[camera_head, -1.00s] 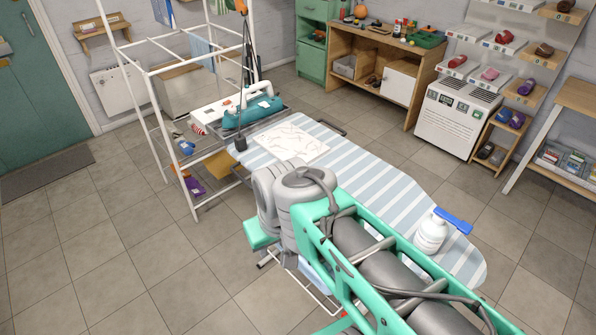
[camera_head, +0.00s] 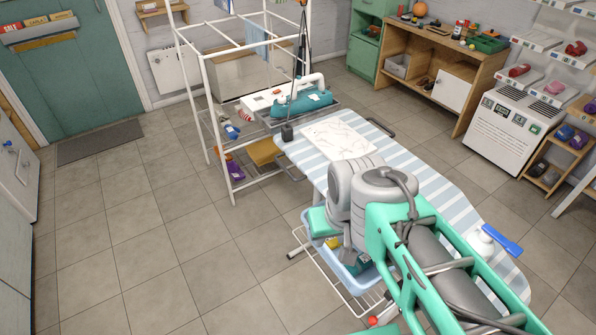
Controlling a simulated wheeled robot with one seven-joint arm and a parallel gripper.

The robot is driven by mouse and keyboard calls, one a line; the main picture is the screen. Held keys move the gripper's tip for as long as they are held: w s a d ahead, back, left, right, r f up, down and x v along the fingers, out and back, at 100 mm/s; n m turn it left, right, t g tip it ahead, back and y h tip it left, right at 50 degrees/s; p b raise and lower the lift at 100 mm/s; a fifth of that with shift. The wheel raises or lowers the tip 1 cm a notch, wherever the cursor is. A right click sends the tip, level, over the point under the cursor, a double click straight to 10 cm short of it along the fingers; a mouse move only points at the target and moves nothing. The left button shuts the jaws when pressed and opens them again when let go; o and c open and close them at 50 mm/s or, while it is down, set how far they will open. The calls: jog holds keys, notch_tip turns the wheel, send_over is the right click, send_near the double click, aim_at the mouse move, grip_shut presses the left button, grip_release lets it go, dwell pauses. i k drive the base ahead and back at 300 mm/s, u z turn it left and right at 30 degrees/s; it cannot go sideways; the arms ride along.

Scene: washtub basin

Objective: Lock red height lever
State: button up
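A small red knob-like part (camera_head: 373,321) shows at the bottom edge of the view, beside my green arm, below the striped ironing board (camera_head: 465,205). It appears to be the red height lever, but most of it is hidden and I cannot tell its position. My arm reaches in from the lower right over the board and bends down at its grey joint. My gripper's fingers are not visible; the arm hides that area.
A blue basin (camera_head: 350,284) with items sits on a wire rack under the board. A white rack frame (camera_head: 212,110) stands behind.

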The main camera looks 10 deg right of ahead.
aim_at(372, 320)
jog(key=k, duration=1.35)
jog(key=u, duration=0.75)
jog(key=i, duration=1.5)
jog(key=z, duration=0.35)
